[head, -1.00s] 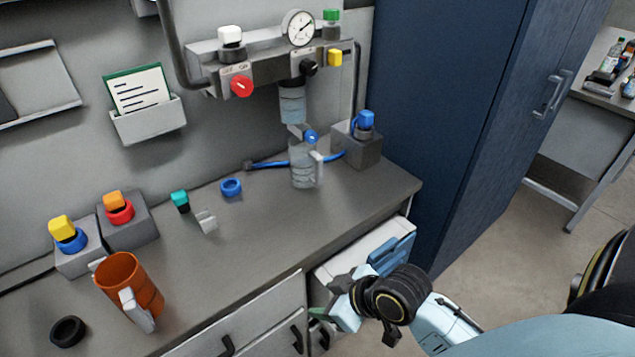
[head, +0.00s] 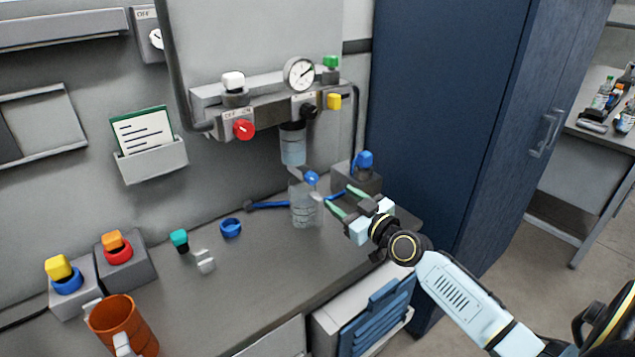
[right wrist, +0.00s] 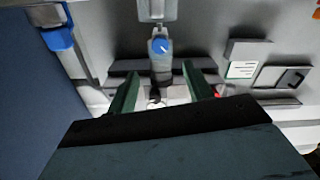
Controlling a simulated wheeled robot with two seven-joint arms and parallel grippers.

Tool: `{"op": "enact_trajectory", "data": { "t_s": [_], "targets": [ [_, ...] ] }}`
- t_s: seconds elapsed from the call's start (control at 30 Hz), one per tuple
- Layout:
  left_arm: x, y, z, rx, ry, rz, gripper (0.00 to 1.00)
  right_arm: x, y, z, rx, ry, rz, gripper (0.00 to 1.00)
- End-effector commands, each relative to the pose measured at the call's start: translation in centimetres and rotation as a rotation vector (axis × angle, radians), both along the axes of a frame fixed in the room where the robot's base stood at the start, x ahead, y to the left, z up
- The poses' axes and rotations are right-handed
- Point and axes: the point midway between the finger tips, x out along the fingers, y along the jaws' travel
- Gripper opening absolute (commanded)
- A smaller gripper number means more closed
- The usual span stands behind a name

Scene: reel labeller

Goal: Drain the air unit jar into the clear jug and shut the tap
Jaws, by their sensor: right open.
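The air unit jar (head: 293,148), with bluish liquid in it, hangs under the grey manifold at the back wall. The tap (head: 311,178) with a blue knob shows below the jar. The clear jug (head: 302,210) stands upright on the bench beneath the tap, its pale handle toward the right. I cannot tell whether the tap is open or how much the jug holds. My right gripper (head: 338,196) is open and empty, just right of the jug, its green fingers pointing toward it. In the right wrist view the blue knob (right wrist: 162,46) lies beyond the fingers, apart from them. My left gripper is out of view.
A grey block (head: 345,181) with a blue-topped fitting stands behind my right gripper, with a blue hose nearby. The red knob (head: 243,129) and gauge (head: 299,74) are above. An orange mug (head: 122,325) stands front left. A tall blue cabinet (head: 440,120) bounds the right.

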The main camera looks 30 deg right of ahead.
Motion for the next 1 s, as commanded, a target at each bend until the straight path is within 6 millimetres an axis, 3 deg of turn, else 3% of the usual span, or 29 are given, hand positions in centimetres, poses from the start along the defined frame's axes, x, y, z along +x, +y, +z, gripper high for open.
{"op": "enact_trajectory", "data": {
  "t_s": [0.3, 0.5, 0.7, 1.0],
  "targets": [
    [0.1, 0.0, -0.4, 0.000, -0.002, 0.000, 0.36, 5.9, 0.5, 0.0, 0.002, -0.001, 0.000, 0.51],
    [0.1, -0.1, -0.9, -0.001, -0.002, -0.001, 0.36, 8.6, 0.7, -0.1, 0.001, 0.000, 0.000, 0.51],
    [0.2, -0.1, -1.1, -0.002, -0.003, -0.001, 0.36, 9.9, 0.9, -0.1, -0.001, 0.001, 0.002, 0.51],
    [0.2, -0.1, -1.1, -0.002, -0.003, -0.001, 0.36, 10.1, 0.9, -0.1, -0.001, 0.002, 0.002, 0.51]
  ]
}}
